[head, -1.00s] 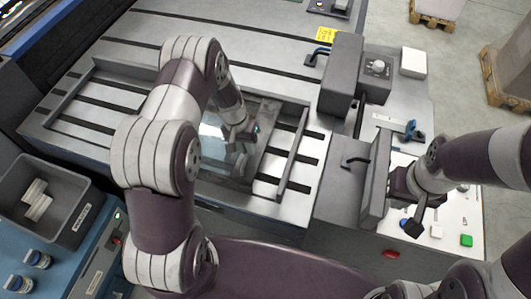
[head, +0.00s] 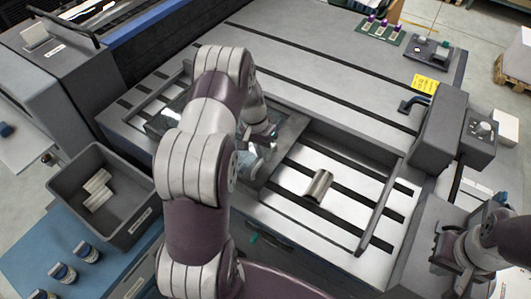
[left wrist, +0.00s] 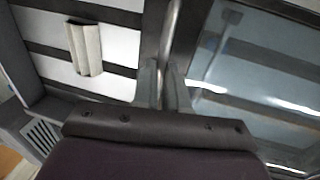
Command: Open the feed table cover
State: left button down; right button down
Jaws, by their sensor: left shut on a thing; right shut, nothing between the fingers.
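The feed table cover (head: 288,142) is a clear panel in a dark frame, lying over the left part of the recess in the feed table (head: 345,160). Its glass fills the right of the left wrist view (left wrist: 260,65). My left gripper (head: 258,152) is at the cover's right edge, partly hidden by my arm. In the left wrist view its fingers (left wrist: 165,90) are shut on a bar of the cover (left wrist: 171,35). The recess right of the cover is uncovered. My right gripper (head: 443,262) is shut and empty at the lower right, beside the table.
A shiny metal piece (head: 319,186) lies in the uncovered recess and also shows in the left wrist view (left wrist: 85,48). A raised rail (head: 380,205) bounds the recess on the right. A grey bin (head: 115,190) with metal pieces stands at the left. A control box (head: 435,135) stands right.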

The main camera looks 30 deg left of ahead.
pick_arm(q)
jog(key=shift+a, duration=0.3)
jog(key=shift+d, duration=0.1)
jog(key=c, duration=1.2)
grip_release()
jog(key=shift+o, duration=0.2)
notch_tip(320, 180, up, 13)
jog(key=a, duration=0.2)
jog(key=shift+a+f, duration=0.2)
